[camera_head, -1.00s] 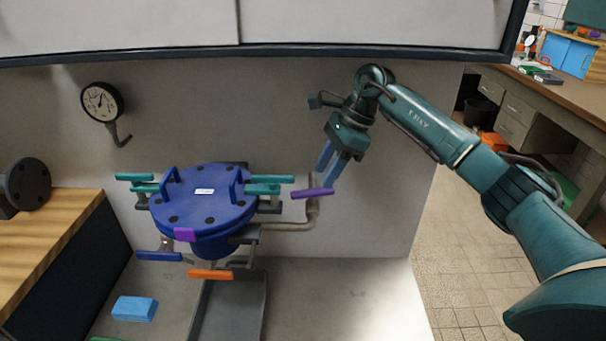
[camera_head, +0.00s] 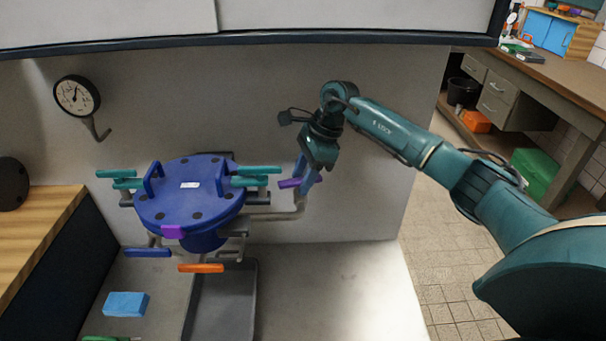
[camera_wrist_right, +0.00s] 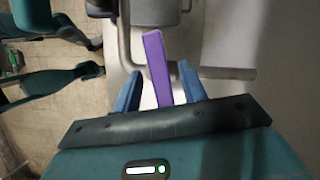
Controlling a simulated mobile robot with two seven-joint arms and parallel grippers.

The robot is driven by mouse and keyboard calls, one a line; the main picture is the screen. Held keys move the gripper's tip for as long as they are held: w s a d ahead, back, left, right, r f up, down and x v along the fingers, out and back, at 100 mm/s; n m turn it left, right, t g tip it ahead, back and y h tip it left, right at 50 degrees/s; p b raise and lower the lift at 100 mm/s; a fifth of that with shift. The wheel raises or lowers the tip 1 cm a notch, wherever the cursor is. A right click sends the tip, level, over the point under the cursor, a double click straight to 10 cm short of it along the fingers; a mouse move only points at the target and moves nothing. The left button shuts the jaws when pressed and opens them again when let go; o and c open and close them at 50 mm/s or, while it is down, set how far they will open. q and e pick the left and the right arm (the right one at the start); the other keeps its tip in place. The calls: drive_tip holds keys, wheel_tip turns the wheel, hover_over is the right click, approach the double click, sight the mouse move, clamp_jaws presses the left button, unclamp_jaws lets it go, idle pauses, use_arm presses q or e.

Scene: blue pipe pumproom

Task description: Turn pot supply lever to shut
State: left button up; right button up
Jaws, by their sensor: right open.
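A purple lever (camera_head: 290,183) sits on the grey pipe (camera_head: 300,205) that runs to the right of the blue lidded pot (camera_head: 190,205). I take it as the pot supply lever, though no label shows. My right gripper (camera_head: 304,178) is open at this lever, pointing down. In the right wrist view the purple lever (camera_wrist_right: 157,66) stands between the two blue fingers, with a visible gap on each side. I see no firm contact. Part of the lever is hidden behind a finger in the head view. My left gripper is not in view.
Teal handles (camera_head: 255,170), a blue lever (camera_head: 148,253) and an orange lever (camera_head: 201,268) surround the pot. A gauge (camera_head: 76,96) hangs on the wall. A grey tray (camera_head: 250,300) and a blue block (camera_head: 126,304) lie below. The bench right of the tray is clear.

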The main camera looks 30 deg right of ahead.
clamp_jaws()
drive_tip(key=shift+m+t, duration=0.6)
drive_tip(key=shift+m, duration=1)
unclamp_jaws()
drive_tip(key=shift+s+h, duration=0.1)
drive_tip(key=shift+h, duration=0.2)
drive_tip(key=b+v, duration=0.1)
drive_tip(key=v, duration=0.6)
drive_tip(key=shift+d+r+b, duration=0.1)
drive_tip(key=shift+r+b, duration=0.1)
drive_tip(key=shift+b, duration=0.1)
